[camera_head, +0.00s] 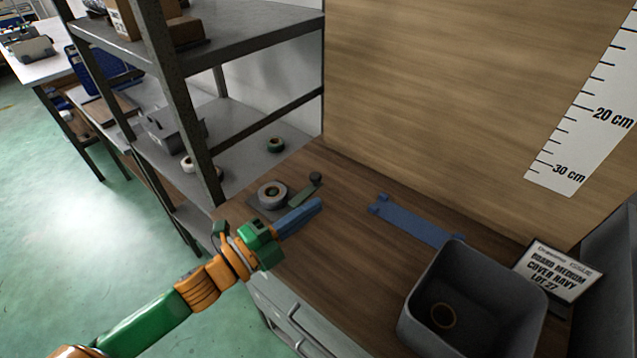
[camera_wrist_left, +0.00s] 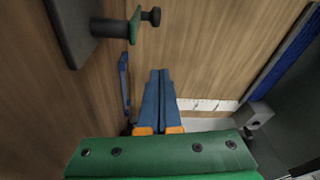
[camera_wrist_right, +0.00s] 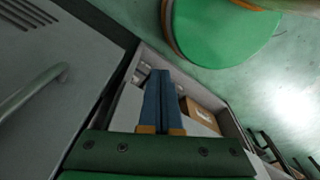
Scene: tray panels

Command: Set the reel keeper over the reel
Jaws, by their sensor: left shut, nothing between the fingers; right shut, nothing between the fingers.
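The grey reel (camera_head: 272,194) lies on a dark panel at the left end of the wooden bench. A green bar with a dark knob (camera_head: 316,178), which looks like the reel keeper (camera_head: 304,195), sits to the right of the reel, not over it. In the left wrist view the keeper (camera_wrist_left: 135,25) stands off a dark panel on a dark post. My left gripper (camera_head: 317,204) is shut and empty, in front of the keeper and apart from it. My right gripper (camera_wrist_right: 160,74) shows only in its wrist view, shut and empty, away from the reel.
A blue strip (camera_head: 415,220) lies mid-bench. A grey bin (camera_head: 408,322) with a brown ring inside stands at the front right, beside a label sign (camera_head: 558,272). A shelf rack (camera_head: 178,105) stands left of the bench. The bench between gripper and bin is clear.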

